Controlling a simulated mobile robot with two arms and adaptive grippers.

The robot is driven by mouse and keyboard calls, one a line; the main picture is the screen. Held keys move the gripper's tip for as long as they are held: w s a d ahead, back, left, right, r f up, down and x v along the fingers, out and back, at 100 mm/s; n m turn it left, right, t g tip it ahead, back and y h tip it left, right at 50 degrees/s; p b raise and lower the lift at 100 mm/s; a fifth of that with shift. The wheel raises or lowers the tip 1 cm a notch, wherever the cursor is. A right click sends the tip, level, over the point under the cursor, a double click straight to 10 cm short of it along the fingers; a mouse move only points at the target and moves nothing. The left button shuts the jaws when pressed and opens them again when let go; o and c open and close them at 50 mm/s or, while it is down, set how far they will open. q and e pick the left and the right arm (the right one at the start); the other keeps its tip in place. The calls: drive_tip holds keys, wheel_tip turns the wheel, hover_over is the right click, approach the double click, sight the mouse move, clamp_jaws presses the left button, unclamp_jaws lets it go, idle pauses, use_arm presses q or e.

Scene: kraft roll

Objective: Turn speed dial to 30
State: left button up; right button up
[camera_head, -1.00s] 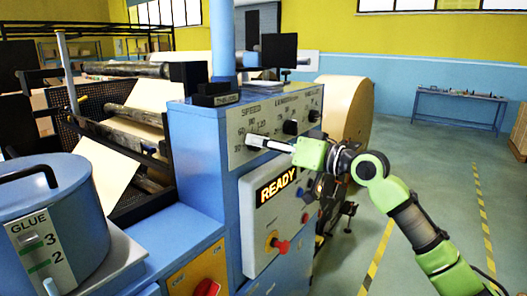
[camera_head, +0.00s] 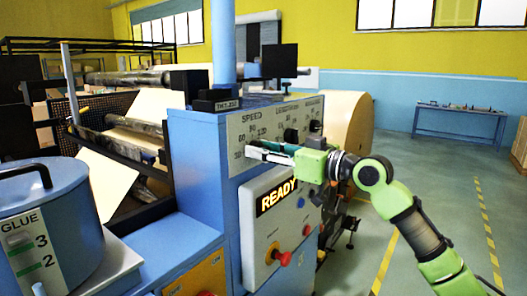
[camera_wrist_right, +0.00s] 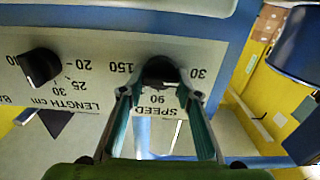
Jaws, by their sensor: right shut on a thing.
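The speed dial (camera_wrist_right: 160,71) is a dark round knob on the pale SPEED scale plate, seen upside down in the right wrist view, with 30, 90 and 150 readable around it. My right gripper (camera_wrist_right: 160,88) is shut on it, one finger on each side. The dial's pointer is hidden, so its setting cannot be read. In the head view the right gripper (camera_head: 253,148) reaches from the right to the lower left of the SPEED scale (camera_head: 252,127), and its fingers hide the dial. My left gripper is out of view.
The length dial (camera_wrist_right: 41,66) is beside the speed dial on the same panel. Below are a READY display (camera_head: 277,196) and a red knob (camera_head: 284,258). A blue glue pot (camera_head: 50,210) stands at left.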

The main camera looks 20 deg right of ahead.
drive_tip(key=o, duration=1.1)
drive_tip(key=shift+d, duration=0.1)
drive_tip(key=v, duration=1.2)
